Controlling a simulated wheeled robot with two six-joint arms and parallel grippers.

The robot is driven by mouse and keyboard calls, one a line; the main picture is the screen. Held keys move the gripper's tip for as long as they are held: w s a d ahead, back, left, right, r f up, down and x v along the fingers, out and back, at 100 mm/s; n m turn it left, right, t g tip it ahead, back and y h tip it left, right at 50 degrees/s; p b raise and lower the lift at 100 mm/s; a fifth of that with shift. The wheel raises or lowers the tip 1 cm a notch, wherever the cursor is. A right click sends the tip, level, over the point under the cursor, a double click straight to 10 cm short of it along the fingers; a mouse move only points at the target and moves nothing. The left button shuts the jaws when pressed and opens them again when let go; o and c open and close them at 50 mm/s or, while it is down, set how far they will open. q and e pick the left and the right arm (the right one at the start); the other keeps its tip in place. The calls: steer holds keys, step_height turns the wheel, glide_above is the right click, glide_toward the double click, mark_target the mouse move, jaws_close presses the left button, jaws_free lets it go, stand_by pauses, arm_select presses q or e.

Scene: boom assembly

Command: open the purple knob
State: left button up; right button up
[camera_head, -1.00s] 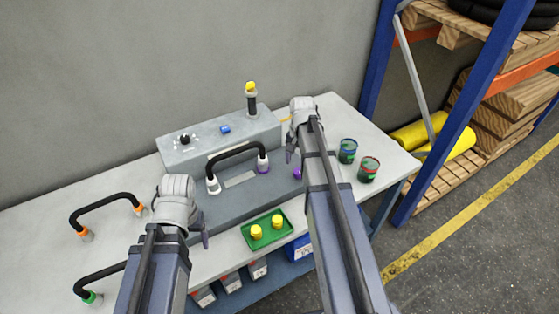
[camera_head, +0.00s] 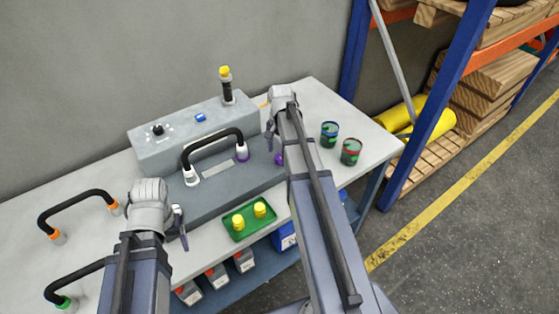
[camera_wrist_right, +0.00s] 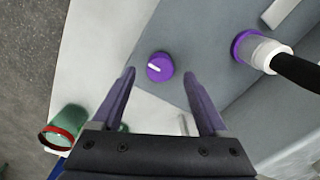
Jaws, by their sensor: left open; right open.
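The purple knob (camera_wrist_right: 159,67) sits on the grey box face in the right wrist view, with a white line across it. In the head view the knob (camera_head: 279,158) shows only partly beside my right arm. My right gripper (camera_wrist_right: 162,82) is open, with its fingers on either side of the knob in that picture; whether they are level with it I cannot tell. In the head view my right gripper (camera_head: 270,128) is over the right end of the grey box (camera_head: 215,182). My left gripper (camera_head: 180,225) is open and empty in front of the box's left part.
A black hose (camera_head: 212,137) joins a white and a purple-ringed connector (camera_head: 242,152) beside the knob. A green tray (camera_head: 250,230) with yellow pieces lies in front. Two dark cans (camera_head: 329,134) stand right of my right arm. Black handles (camera_head: 78,199) lie at left.

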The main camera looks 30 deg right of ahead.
mark_target(279, 160)
arm_select(q)
steer(key=shift+f+b, duration=0.95)
steer(key=shift+f, duration=0.5)
arm_select(e)
steer(key=shift+f, duration=1.45)
arm_select(q)
steer(key=shift+r, duration=0.1)
arm_select(e)
steer(key=shift+c, duration=0.4)
jaws_close()
